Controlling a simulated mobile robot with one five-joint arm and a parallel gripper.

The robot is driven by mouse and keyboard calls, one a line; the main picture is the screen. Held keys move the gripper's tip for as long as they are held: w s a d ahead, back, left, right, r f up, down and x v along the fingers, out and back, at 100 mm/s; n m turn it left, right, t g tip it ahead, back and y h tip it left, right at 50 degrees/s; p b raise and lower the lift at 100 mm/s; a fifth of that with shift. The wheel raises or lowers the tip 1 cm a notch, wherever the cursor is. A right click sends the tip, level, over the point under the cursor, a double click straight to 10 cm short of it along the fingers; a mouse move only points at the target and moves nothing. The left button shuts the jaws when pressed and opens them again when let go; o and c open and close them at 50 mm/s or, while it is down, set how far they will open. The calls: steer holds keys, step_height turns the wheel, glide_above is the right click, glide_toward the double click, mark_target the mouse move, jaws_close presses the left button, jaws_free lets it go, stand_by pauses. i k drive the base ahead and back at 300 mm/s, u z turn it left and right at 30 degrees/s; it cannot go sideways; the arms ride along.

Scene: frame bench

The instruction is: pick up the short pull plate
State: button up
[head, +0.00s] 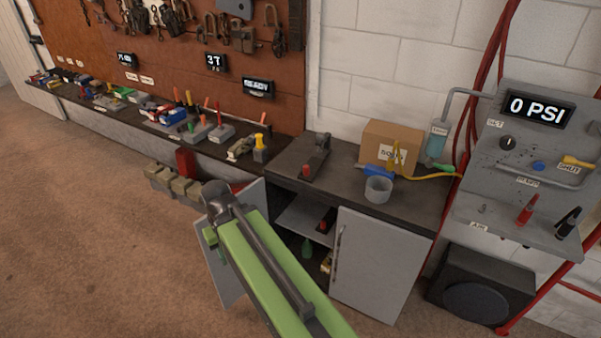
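I cannot single out the short pull plate for sure. Several dark metal clamps, plates and chains hang on the brown pegboard (130,45) at the upper left, too small to tell apart. My green arm reaches up from the bottom middle to a dark joint in front of the open cabinet. The fingers of my gripper do not show, so I cannot see whether it holds anything.
A long shelf (280,150) with many small tools runs below the pegboard. A dark-topped cabinet (330,192) bears a cardboard box (386,138) and a grey cup (378,190); its doors stand open. A grey panel (490,150) reads 0 PSI. The brown floor (70,220) at left is clear.

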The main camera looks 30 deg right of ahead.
mark_target(311, 165)
steer(key=z, duration=5.8)
steer(key=k, duration=1.2)
steer(key=z, duration=5.95)
